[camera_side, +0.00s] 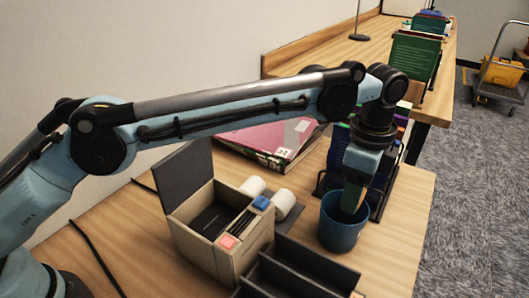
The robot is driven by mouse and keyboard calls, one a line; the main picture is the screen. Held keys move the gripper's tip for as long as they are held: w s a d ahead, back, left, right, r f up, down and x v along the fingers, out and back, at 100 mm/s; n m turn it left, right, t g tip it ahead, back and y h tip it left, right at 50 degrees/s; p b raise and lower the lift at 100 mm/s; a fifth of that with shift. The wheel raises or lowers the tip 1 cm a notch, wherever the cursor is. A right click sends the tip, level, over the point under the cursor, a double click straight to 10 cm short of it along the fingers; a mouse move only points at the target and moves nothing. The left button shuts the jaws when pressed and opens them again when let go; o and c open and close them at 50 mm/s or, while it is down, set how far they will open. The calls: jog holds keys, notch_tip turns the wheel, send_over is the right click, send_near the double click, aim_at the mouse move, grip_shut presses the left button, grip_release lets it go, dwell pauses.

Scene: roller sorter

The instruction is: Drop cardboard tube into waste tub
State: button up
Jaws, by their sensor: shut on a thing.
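The waste tub (338,238) is a round blue tub on the wooden table, right of centre. My gripper (356,184) points down at the tub's mouth. The tube's visible part is upright and lies within the outline of the tub's opening. Its lower end is hidden, and I cannot tell how deep it reaches.
A tan box (196,247) with an open dark lid stands left of the tub, with white rolls (285,204) beside it. A black divided tray (295,270) is in front. A pink folder (265,137) lies behind. A dark rack (378,203) stands close behind the tub.

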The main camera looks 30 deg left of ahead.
jog(key=shift+f, duration=1.05)
jog(key=o, duration=1.1)
jog(key=r, duration=0.3)
jog(key=s+r, duration=0.1)
jog(key=shift+d+r, duration=0.2)
jog(key=shift+r, duration=0.15)
jog(key=s+d+r, duration=0.1)
jog(key=s+r, duration=0.1)
jog(key=s, duration=0.1)
jog(key=s+d+r, duration=0.1)
jog(key=s+r, duration=0.1)
jog(key=s, duration=0.1)
jog(key=s+d+r, duration=0.2)
jog(key=s, duration=0.2)
jog(key=shift+r, duration=0.15)
jog(key=shift+w, duration=0.15)
